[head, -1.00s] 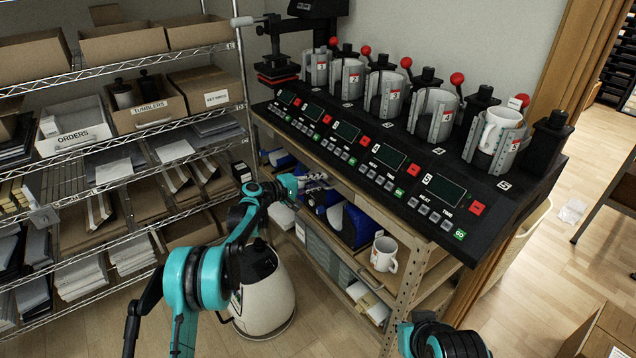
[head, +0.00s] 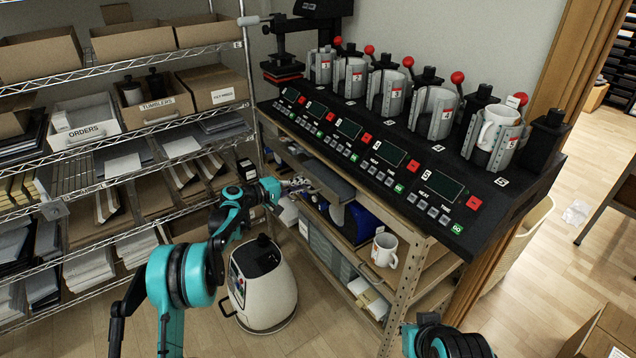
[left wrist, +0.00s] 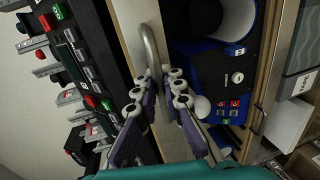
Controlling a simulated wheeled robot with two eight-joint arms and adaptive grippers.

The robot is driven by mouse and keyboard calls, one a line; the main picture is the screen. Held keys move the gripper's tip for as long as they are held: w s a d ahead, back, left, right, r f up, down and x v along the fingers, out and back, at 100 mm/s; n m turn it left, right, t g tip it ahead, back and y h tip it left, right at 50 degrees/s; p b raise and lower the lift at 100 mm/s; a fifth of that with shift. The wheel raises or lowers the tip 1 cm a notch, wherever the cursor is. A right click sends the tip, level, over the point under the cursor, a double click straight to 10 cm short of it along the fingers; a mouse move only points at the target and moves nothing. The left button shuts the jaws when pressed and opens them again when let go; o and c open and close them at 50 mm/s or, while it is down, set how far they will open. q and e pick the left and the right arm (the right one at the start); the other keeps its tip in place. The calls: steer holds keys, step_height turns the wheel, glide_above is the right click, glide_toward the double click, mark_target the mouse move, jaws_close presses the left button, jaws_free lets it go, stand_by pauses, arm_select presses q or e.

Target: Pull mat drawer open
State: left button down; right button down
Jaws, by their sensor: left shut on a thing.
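The mat drawer (head: 328,178) shows in the head view as a grey slab below the press counter, sticking out from the bench front. Its pale wooden front and curved metal handle (left wrist: 151,45) show in the left wrist view. My left gripper (head: 298,184) is at the drawer front. In the left wrist view my left gripper (left wrist: 165,84) is shut on the handle, with its fingers on both sides of the bar.
A row of mug presses (head: 385,92) with a control panel stands on the bench. A blue press (left wrist: 215,80) and a white mug (head: 384,250) are on the shelf below. A white rounded canister (head: 262,290) stands on the floor near my left arm. Wire shelving (head: 110,150) is at left.

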arm_select(q)
steer(key=f+v, duration=0.3)
steer(key=v, duration=1.3)
steer(key=shift+s+a+f, duration=0.2)
steer(key=shift+s+a, duration=0.15)
steer(key=c, duration=1.9)
jaws_free()
steer(key=v, duration=1.2)
steer(key=shift+w, duration=0.1)
